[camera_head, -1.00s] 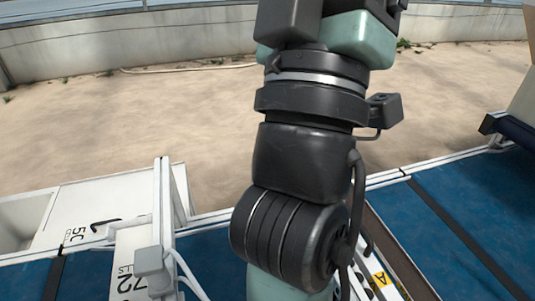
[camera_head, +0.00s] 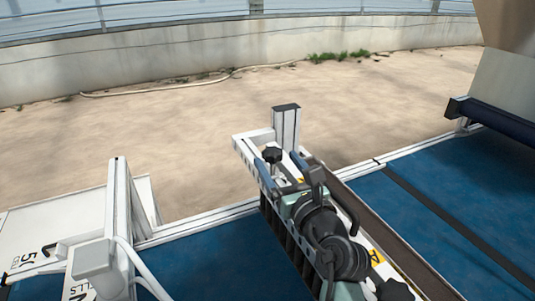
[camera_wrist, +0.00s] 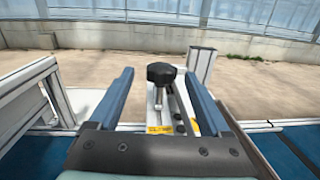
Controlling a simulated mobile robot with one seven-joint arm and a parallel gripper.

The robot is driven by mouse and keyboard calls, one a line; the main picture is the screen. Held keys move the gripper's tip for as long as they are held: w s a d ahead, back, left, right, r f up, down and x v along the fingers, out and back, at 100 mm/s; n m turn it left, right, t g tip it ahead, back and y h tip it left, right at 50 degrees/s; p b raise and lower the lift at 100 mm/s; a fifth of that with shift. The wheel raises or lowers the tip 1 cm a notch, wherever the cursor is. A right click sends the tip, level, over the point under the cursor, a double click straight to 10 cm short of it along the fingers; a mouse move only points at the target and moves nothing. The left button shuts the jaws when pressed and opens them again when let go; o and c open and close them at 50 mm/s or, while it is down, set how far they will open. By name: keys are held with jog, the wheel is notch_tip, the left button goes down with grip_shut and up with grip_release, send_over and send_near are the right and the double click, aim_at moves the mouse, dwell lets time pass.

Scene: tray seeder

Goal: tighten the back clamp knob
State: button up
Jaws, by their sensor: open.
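The back clamp knob (camera_head: 272,155) is a black lobed knob on a pale upright stem, at the far end of a light metal rail bar (camera_head: 247,151). In the wrist view the knob (camera_wrist: 161,74) stands upright ahead, between the lines of the two blue fingers. My gripper (camera_wrist: 158,82) is open and empty, with one finger on each side of the knob. In the head view my gripper (camera_head: 281,164) is low over the bar, just on the near side of the knob. Whether a finger touches the knob cannot be told.
A metal post (camera_head: 286,128) rises just behind the knob. A white frame with a grey box (camera_head: 93,259) stands at the left. Blue belt (camera_head: 408,215) lies on both sides of the bar. A dark roller (camera_head: 495,122) and hopper are at the right.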

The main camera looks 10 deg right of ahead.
aim_at(269, 153)
jog(key=shift+w+d+f, duration=0.1)
jog(key=shift+d+f, duration=0.05)
jog(key=shift+f, duration=0.3)
jog(key=shift+w, duration=0.25)
jog(key=w+b, duration=0.2)
jog(key=w, duration=0.1)
jog(key=w+b, duration=0.1)
jog(key=w, duration=0.1)
jog(key=shift+w+a+f+b, duration=0.1)
jog(key=shift+w+a+b, duration=0.15)
jog(key=shift+a+b, duration=0.15)
jog(key=shift+w+b, duration=0.35)
jog(key=shift+w, duration=0.3)
jog(key=shift+r, duration=0.2)
grip_shut()
